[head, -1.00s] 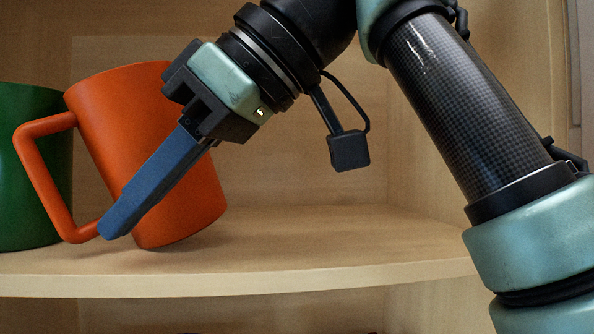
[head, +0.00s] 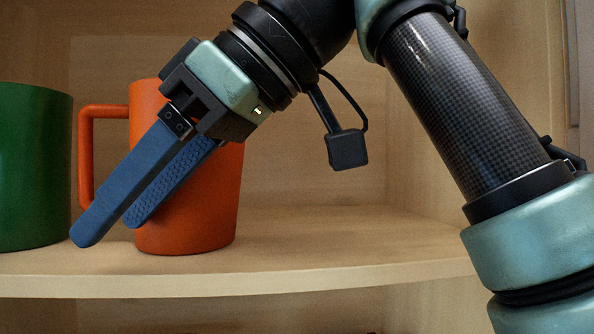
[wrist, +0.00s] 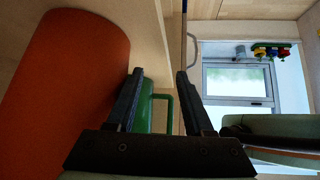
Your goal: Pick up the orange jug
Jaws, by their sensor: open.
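The orange jug (head: 205,205) stands upright on the wooden shelf in the head view, its square handle (head: 86,150) pointing left. My gripper (head: 106,232) is in front of the jug, slanting down to the left, and hides part of its body and handle. Its two blue fingers are apart with nothing visible between them. In the wrist view the orange jug (wrist: 65,80) fills the left side, outside the gap between the fingers (wrist: 160,72). I cannot tell whether a finger touches it.
A green jug (head: 32,165) stands left of the orange one; its handle (wrist: 162,110) shows beyond the fingers in the wrist view. The shelf (head: 330,240) is clear to the right, up to the cabinet side wall (head: 500,130). The shelf's front edge is close below.

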